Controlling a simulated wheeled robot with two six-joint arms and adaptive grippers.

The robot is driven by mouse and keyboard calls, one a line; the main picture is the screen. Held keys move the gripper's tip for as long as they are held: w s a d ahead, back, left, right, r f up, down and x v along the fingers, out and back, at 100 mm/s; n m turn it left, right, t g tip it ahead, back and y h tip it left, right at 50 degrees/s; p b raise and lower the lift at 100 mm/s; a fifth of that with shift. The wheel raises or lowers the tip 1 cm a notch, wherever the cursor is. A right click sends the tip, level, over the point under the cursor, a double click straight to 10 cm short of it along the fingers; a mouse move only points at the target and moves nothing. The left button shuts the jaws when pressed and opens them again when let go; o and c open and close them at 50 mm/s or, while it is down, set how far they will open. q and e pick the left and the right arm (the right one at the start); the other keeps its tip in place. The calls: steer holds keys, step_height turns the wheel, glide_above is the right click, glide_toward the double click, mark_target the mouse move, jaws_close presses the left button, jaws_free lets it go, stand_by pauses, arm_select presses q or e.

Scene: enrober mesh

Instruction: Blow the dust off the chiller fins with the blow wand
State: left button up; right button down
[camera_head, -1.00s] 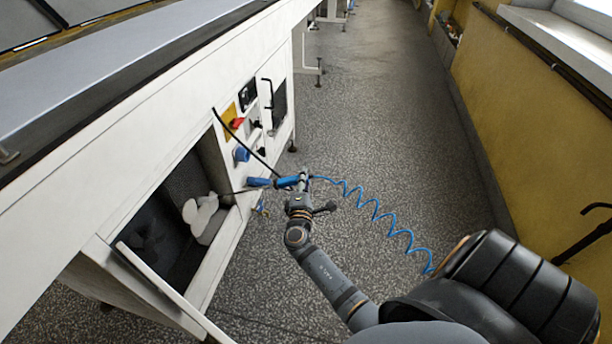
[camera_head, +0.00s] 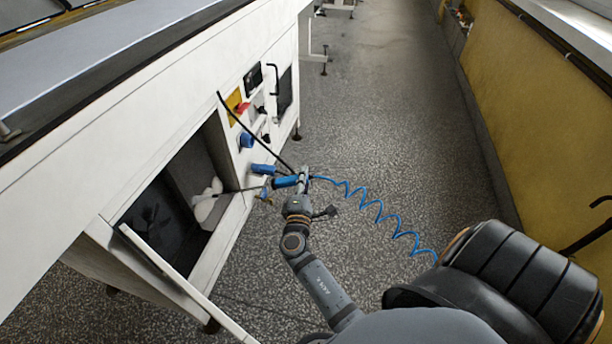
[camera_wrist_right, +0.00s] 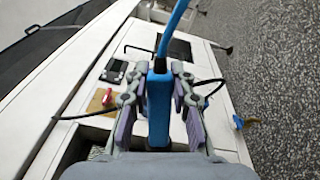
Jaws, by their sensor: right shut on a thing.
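My right gripper (camera_head: 303,180) is shut on the blue blow wand (camera_head: 285,182), beside the white machine's open bay. The wand's thin tube points left across the bay's edge. In the right wrist view the wand's blue handle (camera_wrist_right: 158,105) stands between the fingers of the right gripper (camera_wrist_right: 160,85). A coiled blue hose (camera_head: 378,213) runs from the wand to the right. The open bay (camera_head: 187,176) is dark inside; a blurred fan-like shape shows there, and I cannot make out separate chiller fins. A pale lumpy thing (camera_head: 207,201) lies at its right side, partly behind the tube. My left gripper is out of view.
An open white door flap (camera_head: 165,262) juts out below the bay. The panel has a red switch (camera_head: 242,108) and a blue knob (camera_head: 246,140). A thin black rod or cable (camera_head: 250,130) slants across it. Speckled floor (camera_head: 400,110) is free up to the yellow wall (camera_head: 535,120).

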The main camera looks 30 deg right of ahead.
steer(key=shift+b+v, duration=0.3)
steer(key=shift+v, duration=0.95)
steer(key=shift+w+a+f, duration=0.1)
